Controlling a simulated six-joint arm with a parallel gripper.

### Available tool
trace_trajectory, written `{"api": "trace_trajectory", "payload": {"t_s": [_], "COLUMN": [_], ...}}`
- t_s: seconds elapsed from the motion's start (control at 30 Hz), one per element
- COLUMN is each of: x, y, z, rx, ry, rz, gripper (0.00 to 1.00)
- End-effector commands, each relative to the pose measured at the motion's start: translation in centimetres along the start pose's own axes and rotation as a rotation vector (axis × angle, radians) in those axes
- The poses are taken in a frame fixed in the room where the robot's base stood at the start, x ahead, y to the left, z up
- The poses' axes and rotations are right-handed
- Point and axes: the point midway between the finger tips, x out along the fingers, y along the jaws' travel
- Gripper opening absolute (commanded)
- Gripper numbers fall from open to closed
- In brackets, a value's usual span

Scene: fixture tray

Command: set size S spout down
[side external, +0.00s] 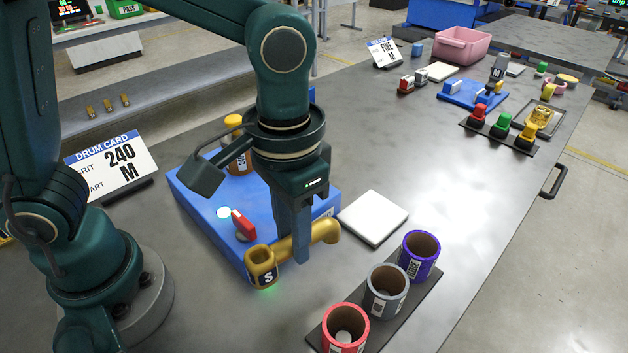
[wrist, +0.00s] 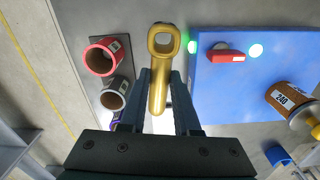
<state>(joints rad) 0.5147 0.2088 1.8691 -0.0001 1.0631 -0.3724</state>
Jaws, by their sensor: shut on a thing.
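A brass faucet-like part (side external: 263,267) with a dark "S" label on its square open end is in my gripper (side external: 292,258). My gripper is shut on its tube, with the labelled end to the left and a curved end to the right in the side view. The brass part also shows in the wrist view (wrist: 160,75), between the two fingers (wrist: 160,100). It is at the front corner of the blue fixture (side external: 205,222); I cannot tell whether it touches anything below. Its curved end is partly hidden in the wrist view.
Red (side external: 345,330), grey (side external: 386,292) and purple (side external: 420,257) cups stand on a dark strip. A white pad (side external: 373,218) lies behind them. A card (side external: 112,162) reads 240, M.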

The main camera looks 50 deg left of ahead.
Motion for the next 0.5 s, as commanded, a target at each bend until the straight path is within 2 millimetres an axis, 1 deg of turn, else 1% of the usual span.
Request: {"api": "trace_trajectory", "payload": {"t_s": [0.03, 0.13, 0.27, 0.37, 0.4, 0.5], "x": [-0.6, -1.3, -1.9, -2.6, -3.0, -4.0], "y": [0.0, -0.7, -2.9, -5.6, -6.9, -10.1], "z": [-0.1, -0.5, -1.9, -3.1, -3.5, -4.1], "rx": [-0.004, -0.033, -0.130, -0.219, -0.247, -0.298], "ry": [0.005, 0.003, 0.003, 0.004, 0.004, 0.005], "rz": [0.002, 0.001, 0.001, 0.001, 0.001, 0.000], "gripper": [0.00, 0.00, 0.00, 0.00, 0.00, 0.00]}}
